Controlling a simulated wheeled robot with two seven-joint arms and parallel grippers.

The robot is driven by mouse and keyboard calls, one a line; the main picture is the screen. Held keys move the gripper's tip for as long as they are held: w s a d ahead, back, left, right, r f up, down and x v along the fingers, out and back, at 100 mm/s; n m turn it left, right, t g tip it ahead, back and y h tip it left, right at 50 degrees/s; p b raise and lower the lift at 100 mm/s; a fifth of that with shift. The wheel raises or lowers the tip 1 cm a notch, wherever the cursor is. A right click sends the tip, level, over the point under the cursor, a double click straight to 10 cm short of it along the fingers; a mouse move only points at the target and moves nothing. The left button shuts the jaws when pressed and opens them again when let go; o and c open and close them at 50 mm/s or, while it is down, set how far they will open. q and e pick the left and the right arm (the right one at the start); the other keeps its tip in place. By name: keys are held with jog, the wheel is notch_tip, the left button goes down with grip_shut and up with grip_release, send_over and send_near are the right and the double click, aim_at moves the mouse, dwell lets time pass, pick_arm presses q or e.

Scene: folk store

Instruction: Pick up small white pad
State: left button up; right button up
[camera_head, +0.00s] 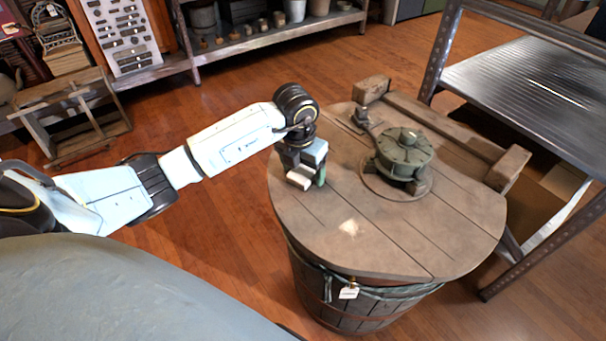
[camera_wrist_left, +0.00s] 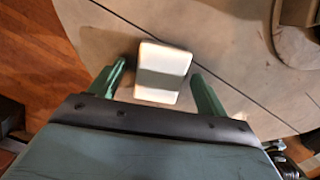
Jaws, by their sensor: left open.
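The small white pad (camera_wrist_left: 163,72) lies on the round wooden barrel top, seen between the two green fingers of my left gripper (camera_wrist_left: 157,78) in the left wrist view. A grey-green band or shadow crosses its middle. In the head view the white pad (camera_head: 298,179) shows at the left edge of the barrel top, partly hidden by my left gripper (camera_head: 307,174) right over it. The left gripper is open, with gaps between the pad and both fingers. I cannot tell how far the fingertips are above the wood. My right gripper is not in view.
A green-grey metal mechanism (camera_head: 403,155) stands on the barrel top (camera_head: 420,235), right of my left gripper. A wooden beam frame (camera_head: 445,128) lies behind it. A metal shelf (camera_head: 530,85) stands at the right. The front of the barrel top is clear apart from a pale patch.

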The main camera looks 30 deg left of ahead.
aim_at(303, 172)
pick_arm(q)
jog(key=c, duration=1.1)
jog(key=shift+r, duration=0.45)
notch_tip(303, 172, up, 8)
jog(key=shift+p, duration=1.25)
jog(key=shift+r, duration=0.55)
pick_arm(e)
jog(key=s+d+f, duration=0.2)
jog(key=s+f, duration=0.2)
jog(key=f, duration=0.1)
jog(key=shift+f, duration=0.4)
